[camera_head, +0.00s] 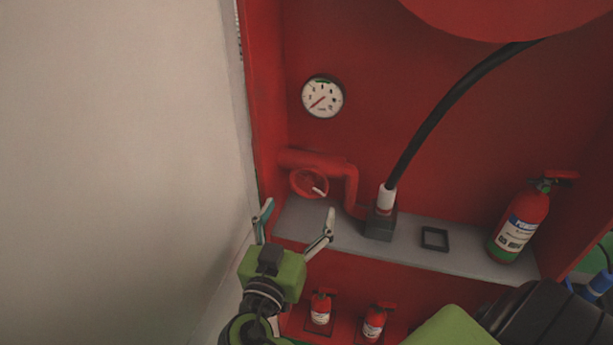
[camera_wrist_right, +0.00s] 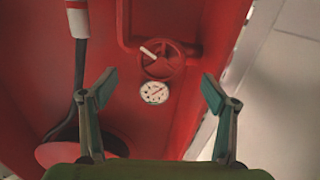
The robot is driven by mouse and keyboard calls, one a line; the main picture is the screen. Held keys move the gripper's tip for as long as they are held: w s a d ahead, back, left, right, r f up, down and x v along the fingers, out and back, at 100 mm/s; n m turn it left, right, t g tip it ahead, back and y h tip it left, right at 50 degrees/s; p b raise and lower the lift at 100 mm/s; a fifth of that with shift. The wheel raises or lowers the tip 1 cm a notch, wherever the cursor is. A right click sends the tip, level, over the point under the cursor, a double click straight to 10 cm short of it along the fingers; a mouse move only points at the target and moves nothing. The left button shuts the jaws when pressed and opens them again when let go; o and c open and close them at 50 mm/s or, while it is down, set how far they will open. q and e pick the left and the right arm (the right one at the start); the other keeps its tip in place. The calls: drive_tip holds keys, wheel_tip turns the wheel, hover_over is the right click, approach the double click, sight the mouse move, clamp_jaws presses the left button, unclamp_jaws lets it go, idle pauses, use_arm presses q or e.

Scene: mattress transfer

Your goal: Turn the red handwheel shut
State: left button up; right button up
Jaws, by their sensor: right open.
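The red handwheel (camera_head: 309,183) sits on a red pipe at the left of the red cabinet, with a small white handle on its rim. It also shows in the right wrist view (camera_wrist_right: 163,65), near the top middle. My right gripper (camera_head: 298,212) is open and empty, a little below the handwheel in the head view. In the wrist view its two fingers (camera_wrist_right: 158,84) stand wide apart on either side of the wheel's line, touching nothing. My left gripper is not in view.
A round pressure gauge (camera_head: 322,97) is on the back wall above the wheel. A black hose (camera_head: 445,109) runs to a white nozzle (camera_head: 386,199) on the grey shelf (camera_head: 465,259). A fire extinguisher (camera_head: 520,223) stands at right; smaller ones (camera_head: 321,307) are below. A pale wall (camera_head: 110,150) is left.

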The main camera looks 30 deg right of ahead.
sight(308, 186)
drive_tip(key=p+x, duration=0.1)
drive_tip(key=x, duration=0.3)
drive_tip(key=shift+w+d+r, duration=0.1)
drive_tip(key=shift+w, duration=0.15)
drive_tip(key=p+x, duration=0.1)
drive_tip(key=x, duration=0.3)
drive_tip(key=shift+w+d, duration=0.25)
drive_tip(key=shift+w, duration=0.05)
drive_tip(key=shift+w+d+f, duration=0.2)
drive_tip(key=shift+d, duration=0.05)
drive_tip(key=shift+c, duration=1)
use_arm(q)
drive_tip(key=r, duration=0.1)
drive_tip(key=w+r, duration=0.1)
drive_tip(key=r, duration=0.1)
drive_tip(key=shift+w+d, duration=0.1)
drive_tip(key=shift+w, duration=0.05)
use_arm(e)
drive_tip(key=c, duration=0.9)
